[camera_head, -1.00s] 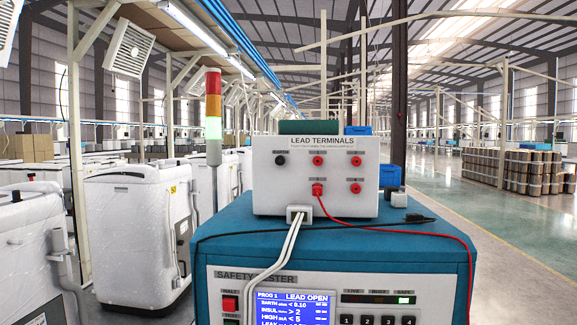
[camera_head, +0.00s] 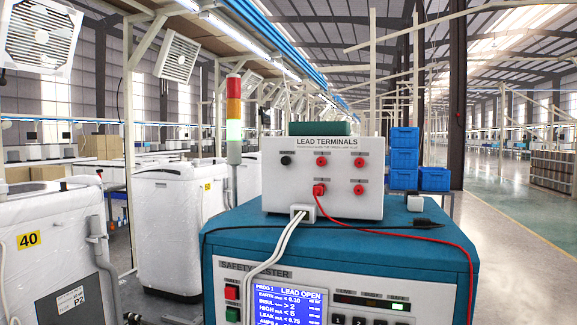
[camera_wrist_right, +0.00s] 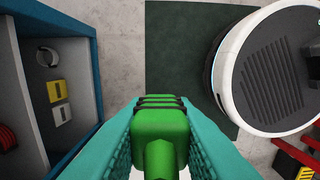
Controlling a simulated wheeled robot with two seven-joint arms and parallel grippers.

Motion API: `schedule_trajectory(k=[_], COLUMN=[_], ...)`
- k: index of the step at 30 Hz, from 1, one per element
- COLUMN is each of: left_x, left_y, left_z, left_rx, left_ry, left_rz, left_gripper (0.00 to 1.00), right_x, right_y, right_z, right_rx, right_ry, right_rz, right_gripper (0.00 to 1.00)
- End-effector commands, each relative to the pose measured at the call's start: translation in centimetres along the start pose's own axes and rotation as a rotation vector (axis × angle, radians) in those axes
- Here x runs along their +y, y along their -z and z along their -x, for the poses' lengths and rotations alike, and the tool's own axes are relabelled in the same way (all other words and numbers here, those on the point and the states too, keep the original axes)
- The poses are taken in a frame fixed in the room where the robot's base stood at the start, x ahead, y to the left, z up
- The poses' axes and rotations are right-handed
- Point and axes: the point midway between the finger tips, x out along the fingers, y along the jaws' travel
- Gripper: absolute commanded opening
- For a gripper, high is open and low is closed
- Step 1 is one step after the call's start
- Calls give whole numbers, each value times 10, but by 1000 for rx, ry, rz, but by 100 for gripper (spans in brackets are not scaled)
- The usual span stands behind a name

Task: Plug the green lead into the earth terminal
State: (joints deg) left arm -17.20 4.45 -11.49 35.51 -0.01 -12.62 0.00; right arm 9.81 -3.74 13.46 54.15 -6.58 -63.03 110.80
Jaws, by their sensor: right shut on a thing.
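The white lead terminals box (camera_head: 290,205) stands on the blue safety tester (camera_head: 240,222) in the head view. Its face has a black socket (camera_head: 286,160) at upper left and several red ones. A red plug (camera_head: 319,188) with a red lead sits in the lower left red socket. The small labels over the sockets are unreadable, so I cannot tell which is earth. In the right wrist view my right gripper (camera_wrist_right: 160,104) is shut on the green lead's plug (camera_wrist_right: 160,128), with teal fingers on both sides. My left gripper is not in view.
A black lead (camera_head: 412,225) lies across the tester's top. White cables (camera_head: 281,240) hang down its front. The tester's screen (camera_head: 289,304) reads LEAD OPEN. In the right wrist view a blue-edged open compartment (camera_wrist_right: 90,45) holds small yellow and white pieces at left. A dark green mat (camera_wrist_right: 180,40) lies below.

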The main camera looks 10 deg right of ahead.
Motion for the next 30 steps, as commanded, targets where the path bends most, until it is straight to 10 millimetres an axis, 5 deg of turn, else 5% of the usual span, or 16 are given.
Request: schedule_trajectory(k=[17, 23, 30], left_x=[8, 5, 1], left_y=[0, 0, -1], left_z=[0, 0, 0], left_rx=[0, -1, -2], left_ry=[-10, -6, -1], left_rz=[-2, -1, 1], left_gripper=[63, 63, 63], right_x=[-7, -13, -25], right_y=[5, 10, 17], right_z=[54, 104, 194], right_rx=[0, 1, -2], right_ry=[-3, -7, -9], right_rz=[265, 508, 960], right_gripper=[0, 0, 0])
